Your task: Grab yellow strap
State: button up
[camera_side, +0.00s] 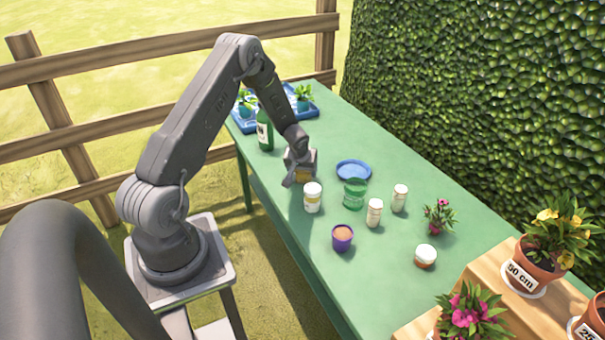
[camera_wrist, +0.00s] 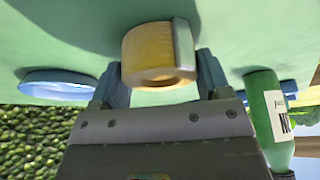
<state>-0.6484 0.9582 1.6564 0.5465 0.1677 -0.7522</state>
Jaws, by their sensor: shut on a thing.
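The yellow strap is a short yellow roll with a pale edge band (camera_wrist: 152,50). In the wrist view it sits between the two blue-grey fingers of my gripper (camera_wrist: 161,78), which is shut on it. In the side view only a small patch of the yellow strap (camera_side: 302,176) shows under my gripper (camera_side: 298,174), at the left edge of the green table. The gripper hides most of it there. I cannot tell whether the roll touches the table.
A white jar (camera_side: 312,197), green cup (camera_side: 355,193) and purple pot (camera_side: 342,238) stand close by, right of my gripper. A blue plate (camera_side: 354,170) lies behind them. A green bottle (camera_side: 264,130) and blue tray (camera_side: 309,113) are at the far end. The green table (camera_side: 395,160) is clear along the hedge.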

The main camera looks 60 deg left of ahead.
jog(key=shift+c, duration=0.9)
jog(key=shift+r, duration=0.15)
